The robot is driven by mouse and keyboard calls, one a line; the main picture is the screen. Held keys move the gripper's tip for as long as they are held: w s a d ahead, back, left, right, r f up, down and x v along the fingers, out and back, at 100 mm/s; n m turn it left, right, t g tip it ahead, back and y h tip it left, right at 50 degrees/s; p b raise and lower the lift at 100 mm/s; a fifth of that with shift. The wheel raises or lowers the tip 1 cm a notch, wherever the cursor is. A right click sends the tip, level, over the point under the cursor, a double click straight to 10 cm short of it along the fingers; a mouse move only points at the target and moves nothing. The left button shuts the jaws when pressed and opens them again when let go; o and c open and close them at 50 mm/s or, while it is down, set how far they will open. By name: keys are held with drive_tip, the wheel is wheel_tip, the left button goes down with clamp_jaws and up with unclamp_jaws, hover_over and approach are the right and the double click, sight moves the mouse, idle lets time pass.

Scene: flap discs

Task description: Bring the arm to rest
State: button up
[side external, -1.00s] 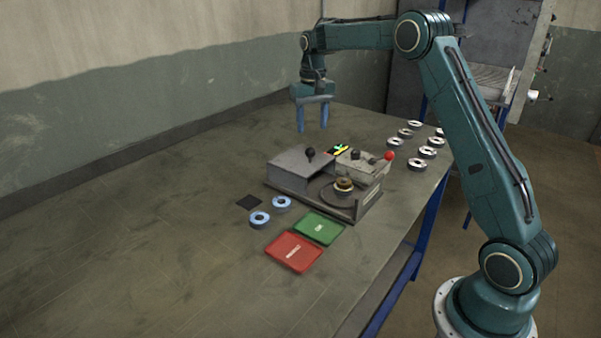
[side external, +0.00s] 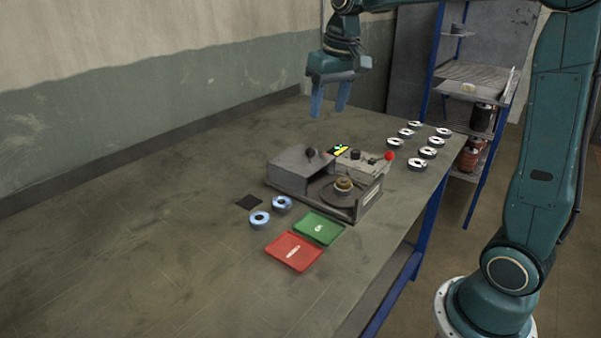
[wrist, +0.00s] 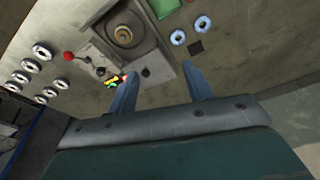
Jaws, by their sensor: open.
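My gripper (side external: 329,110) is open and empty, raised above the back of the table (side external: 130,240) beyond the grey test machine. Its two blue fingers stand apart with nothing between them; they also show in the wrist view (wrist: 162,82). The machine (side external: 300,168) has a round spindle (side external: 344,184), a black knob (side external: 310,152), a red knob (side external: 390,155) and a small screen with a green and yellow display (side external: 339,149). In the wrist view the machine (wrist: 155,62) lies beyond the fingers.
Several flap discs (side external: 418,164) lie at the table's right side. Two blue-faced discs (side external: 260,219) lie by a black square pad (side external: 249,202). A shelf rack (side external: 470,95) stands behind. The table's left is clear.

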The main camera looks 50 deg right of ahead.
drive_tip(key=s+a+f+n+t, duration=0.1)
drive_tip(key=s+a, duration=0.3)
drive_tip(key=s, duration=0.7)
drive_tip(key=s+a+f+n+t, duration=0.2)
drive_tip(key=s+a+f, duration=0.1)
drive_tip(key=s, duration=0.8)
drive_tip(key=shift+a+n, duration=0.3)
drive_tip(key=shift+a, duration=0.55)
